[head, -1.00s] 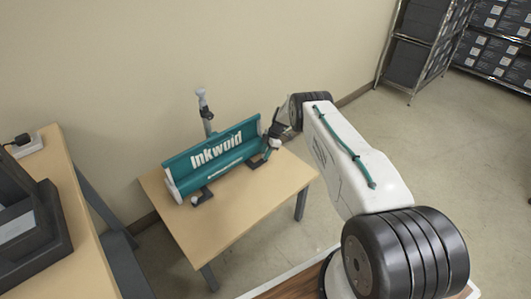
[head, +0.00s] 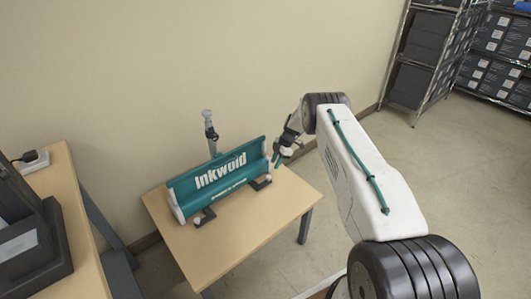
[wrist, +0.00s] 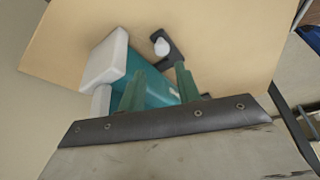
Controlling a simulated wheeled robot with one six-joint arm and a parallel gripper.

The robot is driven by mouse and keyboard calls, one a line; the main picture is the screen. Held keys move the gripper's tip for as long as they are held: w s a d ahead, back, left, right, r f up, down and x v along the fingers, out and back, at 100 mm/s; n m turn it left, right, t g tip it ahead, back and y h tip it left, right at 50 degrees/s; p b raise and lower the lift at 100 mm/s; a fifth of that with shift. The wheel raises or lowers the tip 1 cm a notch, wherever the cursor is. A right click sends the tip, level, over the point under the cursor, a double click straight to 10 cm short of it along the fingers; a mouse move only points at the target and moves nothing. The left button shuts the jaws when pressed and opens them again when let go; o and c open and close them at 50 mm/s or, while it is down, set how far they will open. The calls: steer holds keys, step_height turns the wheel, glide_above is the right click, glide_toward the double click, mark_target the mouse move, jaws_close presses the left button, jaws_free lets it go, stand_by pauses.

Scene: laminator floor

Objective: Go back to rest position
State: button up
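The machine rests on a small wooden table (head: 235,245), with black brackets at its front and a grey post (head: 210,132) behind. Another table (head: 65,215) with a dark device (head: 35,245) stands left. Shelves of boxes (head: 425,60) are at back right. Floor is open at right.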

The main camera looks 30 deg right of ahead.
steer(key=s+a+m+g, duration=0.2)
steer(key=s+m, duration=0.5)
steer(key=s+a+r+m+g+h, duration=0.1)
steer(key=s+a+r+m, duration=0.2)
steer(key=s+r, duration=0.65)
steer(key=s+a+r+m, duration=0.3)
steer(key=s+a+r, duration=0.1)
steer(key=r, duration=1.1)
steer(key=s+a+r+m+g+h, duration=0.1)
steer(key=s+a+r+m, duration=0.2)
steer(key=s+r, duration=0.7)
steer(key=s+a+r+t+h, duration=0.1)
steer(key=s+a+r+t, duration=0.1)
steer(key=s+r, duration=0.6)
steer(key=s+a+r+t+h, duration=0.1)
steer(key=s+a+r+t, duration=0.1)
steer(key=s+a+r, duration=0.3)
steer(key=shift+s+a+r+m+t, duration=0.35)
steer(key=shift+s+r, duration=1.65)
steer(key=shift+s, duration=3.8)
